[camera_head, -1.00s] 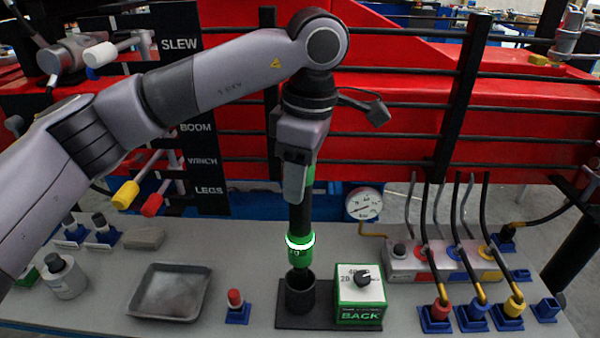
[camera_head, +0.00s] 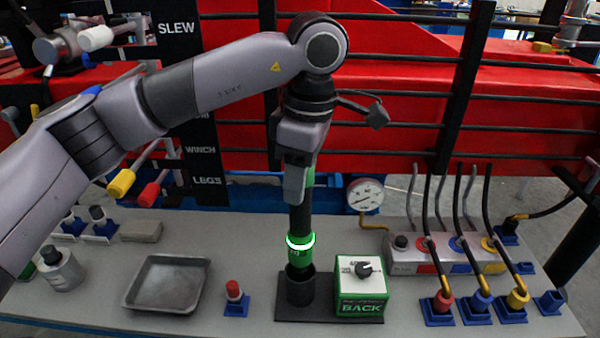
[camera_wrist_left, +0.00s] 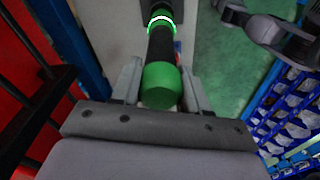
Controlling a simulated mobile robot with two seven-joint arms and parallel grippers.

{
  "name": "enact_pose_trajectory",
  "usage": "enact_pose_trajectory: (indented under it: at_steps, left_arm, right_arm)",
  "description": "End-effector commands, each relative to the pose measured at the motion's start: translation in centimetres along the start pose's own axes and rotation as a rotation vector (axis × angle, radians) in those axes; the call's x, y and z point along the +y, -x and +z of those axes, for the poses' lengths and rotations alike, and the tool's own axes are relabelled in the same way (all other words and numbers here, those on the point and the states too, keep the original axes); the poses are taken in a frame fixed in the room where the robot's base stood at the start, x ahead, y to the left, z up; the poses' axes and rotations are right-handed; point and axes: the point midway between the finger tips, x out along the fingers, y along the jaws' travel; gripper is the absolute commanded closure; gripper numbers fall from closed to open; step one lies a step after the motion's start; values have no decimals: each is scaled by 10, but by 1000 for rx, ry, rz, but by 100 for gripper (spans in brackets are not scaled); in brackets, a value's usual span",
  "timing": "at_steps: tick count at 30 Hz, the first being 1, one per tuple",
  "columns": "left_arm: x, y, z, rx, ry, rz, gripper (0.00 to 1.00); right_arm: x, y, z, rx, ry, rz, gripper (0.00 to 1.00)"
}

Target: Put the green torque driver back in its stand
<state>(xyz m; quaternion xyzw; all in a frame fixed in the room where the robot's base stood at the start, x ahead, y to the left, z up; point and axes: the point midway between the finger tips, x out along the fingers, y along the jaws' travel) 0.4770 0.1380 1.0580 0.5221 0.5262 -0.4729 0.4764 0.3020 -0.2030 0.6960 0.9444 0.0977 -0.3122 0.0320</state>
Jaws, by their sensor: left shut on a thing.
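The green torque driver (camera_head: 300,222) hangs nearly upright, with a black shaft and a lit white ring on its green lower part. My left gripper (camera_head: 298,185) is shut on its upper end. In the left wrist view the driver's green end cap (camera_wrist_left: 161,85) sits between the two fingers of the left gripper (camera_wrist_left: 160,90). The stand (camera_head: 300,291) is a black cup on a dark base plate, directly below the driver. The driver's lower tip is at the cup's mouth; how deep it sits I cannot tell. My right gripper is not in view.
A green and white box with a knob (camera_head: 361,288) stands right beside the cup. A red-capped piece (camera_head: 234,297) and a grey tray (camera_head: 166,284) are to the left. Hoses with coloured plugs (camera_head: 480,298) stand on the right. Red beams and black rails are behind.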

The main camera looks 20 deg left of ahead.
Motion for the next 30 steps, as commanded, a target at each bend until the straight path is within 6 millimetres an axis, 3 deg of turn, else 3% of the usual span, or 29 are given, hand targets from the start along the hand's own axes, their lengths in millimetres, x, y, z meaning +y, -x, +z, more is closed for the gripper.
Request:
enact_pose_trajectory:
  at_steps: [30]
  left_arm:
    - [0, -35, 3, -1, 1, 2, 100]
  right_arm:
    - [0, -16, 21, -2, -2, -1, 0]
